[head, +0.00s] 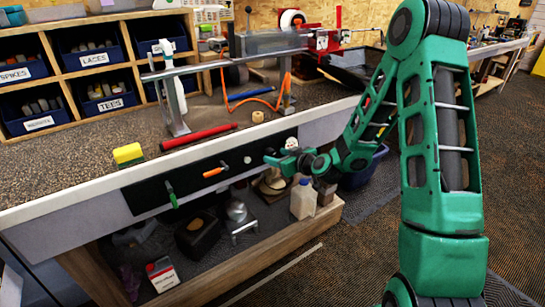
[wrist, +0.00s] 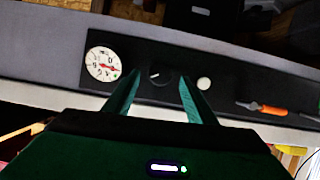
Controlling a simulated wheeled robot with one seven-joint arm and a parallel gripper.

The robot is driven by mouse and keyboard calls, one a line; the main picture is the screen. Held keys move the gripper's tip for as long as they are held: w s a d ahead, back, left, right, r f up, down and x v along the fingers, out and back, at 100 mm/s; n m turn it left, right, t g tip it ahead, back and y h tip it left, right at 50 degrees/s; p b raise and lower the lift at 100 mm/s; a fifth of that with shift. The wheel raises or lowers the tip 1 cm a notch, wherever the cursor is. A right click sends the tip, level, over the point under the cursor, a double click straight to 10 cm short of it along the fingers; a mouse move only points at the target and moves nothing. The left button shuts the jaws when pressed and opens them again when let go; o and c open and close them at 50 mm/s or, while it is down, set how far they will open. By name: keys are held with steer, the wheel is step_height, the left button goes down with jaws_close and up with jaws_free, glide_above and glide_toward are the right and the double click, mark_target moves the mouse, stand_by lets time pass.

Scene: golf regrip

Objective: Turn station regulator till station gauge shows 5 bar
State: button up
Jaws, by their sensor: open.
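The station gauge (wrist: 103,63) is a round white dial with a red needle on the black panel, left of my gripper in the wrist view. It also shows in the head view (head: 291,143), too small to read. The station regulator (wrist: 160,74) is a dark round knob with a light mark, right of the gauge. My gripper (wrist: 158,78) is open, with one green finger on each side of the knob. I cannot tell whether the fingers touch it. In the head view my gripper (head: 270,157) is at the panel and hides the knob.
A white round button (wrist: 204,83) and an orange-handled tool (wrist: 262,108) are right of the knob in the wrist view. The bench (head: 75,185) overhangs a lower shelf with a white jug (head: 302,199). A yellow sponge (head: 128,154) and red grip (head: 198,136) lie on top.

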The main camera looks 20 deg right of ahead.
mark_target(273, 154)
steer(key=shift+x, duration=1.7)
steer(key=shift+d, duration=0.1)
steer(key=c, duration=1)
steer(key=shift+c, duration=0.2)
